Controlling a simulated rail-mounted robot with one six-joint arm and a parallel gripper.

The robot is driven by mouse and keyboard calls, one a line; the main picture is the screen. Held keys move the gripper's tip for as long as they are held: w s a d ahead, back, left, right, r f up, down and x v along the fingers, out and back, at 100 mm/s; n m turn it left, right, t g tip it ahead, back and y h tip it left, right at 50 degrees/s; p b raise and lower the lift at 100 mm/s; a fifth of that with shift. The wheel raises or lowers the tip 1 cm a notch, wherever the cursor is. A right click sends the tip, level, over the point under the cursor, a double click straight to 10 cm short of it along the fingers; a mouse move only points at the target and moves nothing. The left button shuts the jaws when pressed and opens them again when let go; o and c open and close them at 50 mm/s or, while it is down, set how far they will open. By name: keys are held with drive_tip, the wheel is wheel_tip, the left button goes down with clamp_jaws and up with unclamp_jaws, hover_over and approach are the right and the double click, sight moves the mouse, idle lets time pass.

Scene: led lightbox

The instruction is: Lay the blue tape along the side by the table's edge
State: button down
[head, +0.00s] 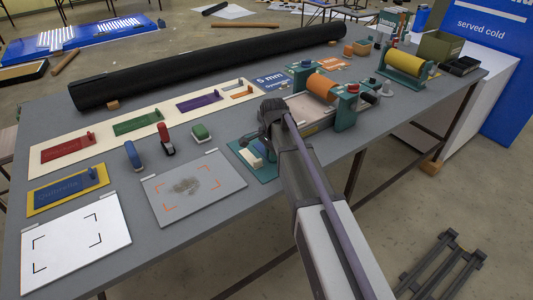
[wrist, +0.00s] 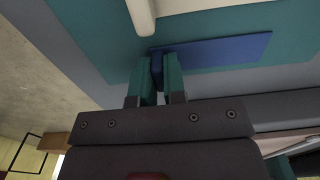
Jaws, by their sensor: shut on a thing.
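In the wrist view the blue tape (wrist: 220,48) is a flat dark-blue strip with a raised tab at its left end, over a teal mat (wrist: 95,25). My gripper (wrist: 158,75) has its green fingers shut on that tab. A cream bar (wrist: 141,14) is just beyond the tape. In the head view my gripper (head: 268,130) is over the teal mat (head: 262,174) near the table's front edge. There a small part of the blue tape (head: 258,149) shows beside the cream bar (head: 250,157); my arm hides the rest. Whether the tape touches the mat is unclear.
A grey plate with orange corner marks (head: 205,208) lies left of the mat. A press with an orange roller (head: 321,88) stands to the right. A long black roll (head: 215,65) lies along the back. Stamps (head: 133,155) stand on the table at left.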

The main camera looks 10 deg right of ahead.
wheel_tip(320, 180, up, 4)
drive_tip(key=p, duration=0.4)
idle(1.6)
